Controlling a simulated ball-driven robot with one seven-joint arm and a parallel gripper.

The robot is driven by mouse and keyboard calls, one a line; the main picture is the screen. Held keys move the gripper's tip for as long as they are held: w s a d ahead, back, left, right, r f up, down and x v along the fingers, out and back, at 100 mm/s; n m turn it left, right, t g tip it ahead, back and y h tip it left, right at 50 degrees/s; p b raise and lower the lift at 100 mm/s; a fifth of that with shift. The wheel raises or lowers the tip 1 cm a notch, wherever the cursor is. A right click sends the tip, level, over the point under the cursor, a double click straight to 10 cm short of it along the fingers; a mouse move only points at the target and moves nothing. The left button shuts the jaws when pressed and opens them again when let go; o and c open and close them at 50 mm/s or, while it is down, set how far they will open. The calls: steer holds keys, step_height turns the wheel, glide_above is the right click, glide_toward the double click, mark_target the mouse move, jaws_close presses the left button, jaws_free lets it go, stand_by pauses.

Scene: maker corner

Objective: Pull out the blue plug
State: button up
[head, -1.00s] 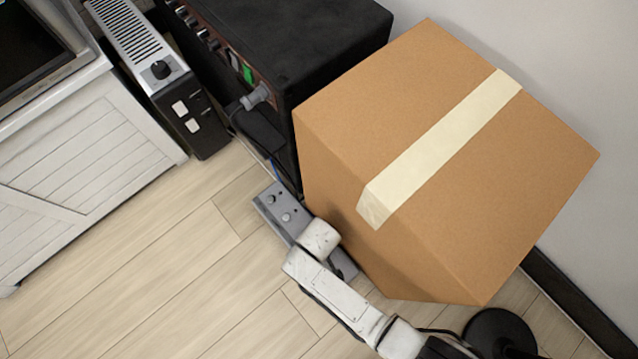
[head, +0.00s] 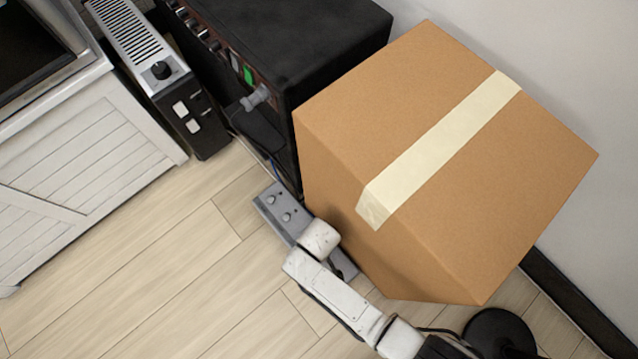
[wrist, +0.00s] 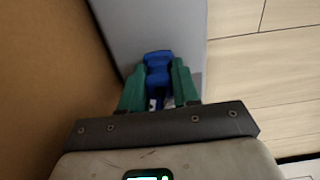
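In the wrist view the blue plug (wrist: 158,62) sits at the near end of a grey surface (wrist: 150,25), between the two green fingers of my gripper (wrist: 160,78). The fingers close in on both sides of the plug and appear to touch it. The plug's lower part is partly hidden between the fingers.
A large taped cardboard box (head: 460,190) stands right against my arm's far side; its brown wall fills the left of the wrist view. A black amplifier-like cabinet (head: 290,40), a heater-like unit (head: 150,60) and a white cabinet (head: 80,170) stand behind. Open wooden floor (head: 140,270) lies left.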

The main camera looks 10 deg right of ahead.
jaws_close()
steer(key=shift+r, duration=0.15)
steer(key=shift+r+p, duration=2.9)
steer(key=shift+p, duration=0.2)
